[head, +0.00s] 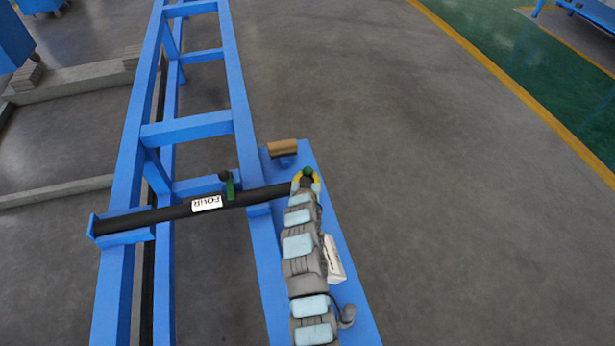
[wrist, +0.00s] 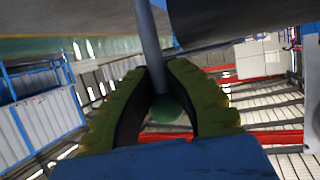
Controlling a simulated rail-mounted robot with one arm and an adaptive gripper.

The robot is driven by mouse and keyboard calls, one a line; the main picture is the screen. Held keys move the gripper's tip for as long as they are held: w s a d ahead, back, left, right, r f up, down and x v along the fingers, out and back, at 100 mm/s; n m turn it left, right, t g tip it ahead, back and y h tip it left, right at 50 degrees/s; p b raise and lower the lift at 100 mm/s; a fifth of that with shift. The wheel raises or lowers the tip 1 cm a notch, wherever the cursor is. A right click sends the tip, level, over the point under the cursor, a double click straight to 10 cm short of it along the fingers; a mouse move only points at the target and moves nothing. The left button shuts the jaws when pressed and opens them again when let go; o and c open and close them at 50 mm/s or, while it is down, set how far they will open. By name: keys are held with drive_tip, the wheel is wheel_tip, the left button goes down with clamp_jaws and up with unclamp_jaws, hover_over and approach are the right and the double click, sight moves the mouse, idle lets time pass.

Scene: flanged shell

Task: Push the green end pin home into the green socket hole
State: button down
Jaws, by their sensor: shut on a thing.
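The green end pin shows in the head view as a small green knob (head: 308,171) between the yellow fingertips of my gripper (head: 306,180). In the wrist view the pin has a green ball end (wrist: 167,108) and a slim grey shaft (wrist: 149,40). My gripper (wrist: 158,72) is shut on it there, one finger on each side. The gripper is at the right end of a black tube (head: 160,216) marked FOUR. A green piece (head: 230,187) with a dark knob sits on the tube. The green socket hole cannot be made out in either view.
The tube lies across a blue rail frame (head: 187,130), its left end in a blue cradle (head: 124,238). The grey floor (head: 450,200) to the right is clear.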

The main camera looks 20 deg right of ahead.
drive_tip(key=shift+f+b, duration=0.6)
drive_tip(key=shift+f, duration=0.15)
idle(0.5)
drive_tip(key=shift+r, duration=0.35)
drive_tip(key=shift+f, duration=0.3)
idle(2.0)
drive_tip(key=shift+r, duration=0.3)
idle(0.8)
drive_tip(key=shift+f+b, duration=0.3)
drive_tip(key=shift+b, duration=0.05)
idle(1.1)
drive_tip(key=shift+a+r, duration=0.1)
drive_tip(key=shift+r, duration=0.2)
idle(1.3)
